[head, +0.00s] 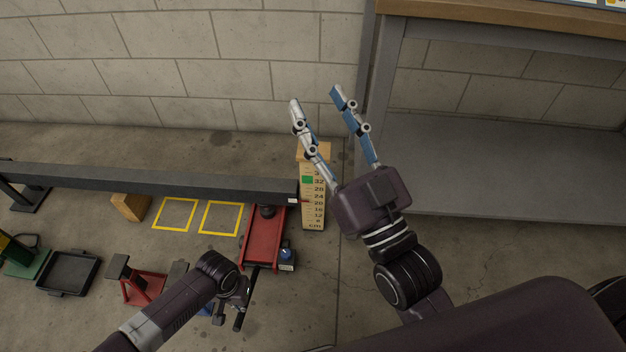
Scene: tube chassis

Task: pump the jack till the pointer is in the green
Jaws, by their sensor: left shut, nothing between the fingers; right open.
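The red jack (262,236) stands on the floor under the right end of the dark tube (150,182). Its black handle (241,312) sticks out towards me. The wooden scale (313,205) stands upright at the tube's end, with a green patch (307,180) near the 32 mark. A small red pointer (303,201) at the tube's end is near the 20 mark, below the green. My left gripper (236,297) is shut and empty beside the jack handle, partly hidden by its own wrist. My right gripper (316,96) is open and empty, raised in front of the wall.
Two yellow floor squares (198,216) lie left of the jack. A wooden block (130,206), a red stand (142,288) and a black tray (68,273) are further left. A grey bench (500,165) fills the right. Floor right of the scale is clear.

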